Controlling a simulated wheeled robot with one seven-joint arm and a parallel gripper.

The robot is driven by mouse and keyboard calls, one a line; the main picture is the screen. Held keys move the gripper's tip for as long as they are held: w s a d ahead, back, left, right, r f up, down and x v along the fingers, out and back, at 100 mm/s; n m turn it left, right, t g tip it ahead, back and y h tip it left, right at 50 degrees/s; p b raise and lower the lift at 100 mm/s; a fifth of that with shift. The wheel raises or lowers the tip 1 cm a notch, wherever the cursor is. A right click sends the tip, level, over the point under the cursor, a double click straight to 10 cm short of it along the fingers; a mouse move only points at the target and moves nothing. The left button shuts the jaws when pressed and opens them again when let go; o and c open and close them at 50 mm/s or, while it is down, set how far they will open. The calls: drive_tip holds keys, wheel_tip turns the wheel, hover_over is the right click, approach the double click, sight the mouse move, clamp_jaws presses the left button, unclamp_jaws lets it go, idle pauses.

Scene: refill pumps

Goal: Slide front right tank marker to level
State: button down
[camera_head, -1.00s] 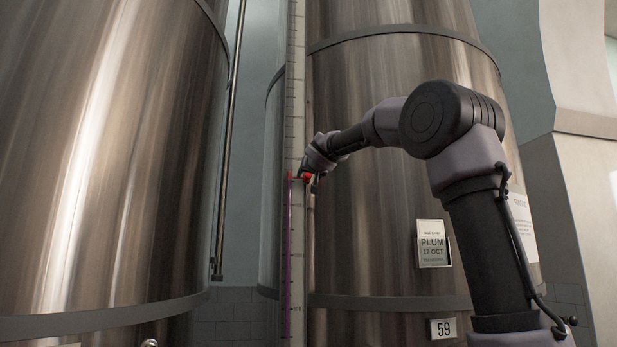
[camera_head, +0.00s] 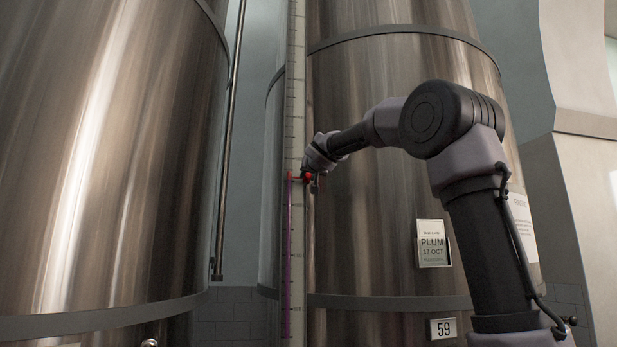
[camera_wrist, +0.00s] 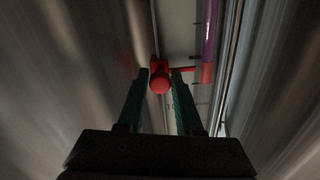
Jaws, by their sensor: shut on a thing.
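The red tank marker (camera_head: 307,176) sits on the pale graduated scale strip (camera_head: 296,90) at the front of the right steel tank (camera_head: 390,200). A purple level column (camera_head: 287,260) runs up the strip's left side and ends in red at about the marker's height. In the wrist view the marker's red knob (camera_wrist: 160,84) is between my fingertips, and its thin red pointer reaches right to the red top of the purple column (camera_wrist: 207,45). My gripper (camera_wrist: 160,80) is shut on the knob. In the head view my gripper (camera_head: 312,178) partly hides the marker.
Another large steel tank (camera_head: 110,150) stands at the left, with a thin dark pipe (camera_head: 229,140) beside it. A "PLUM 17 OCT" card (camera_head: 433,243) and a "59" plate (camera_head: 443,328) are on the right tank, below my arm.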

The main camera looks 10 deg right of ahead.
idle(0.8)
drive_tip(key=shift+f, duration=0.55)
drive_tip(key=c, duration=0.6)
unclamp_jaws()
drive_tip(key=s, duration=1)
drive_tip(key=shift+s, duration=0.4)
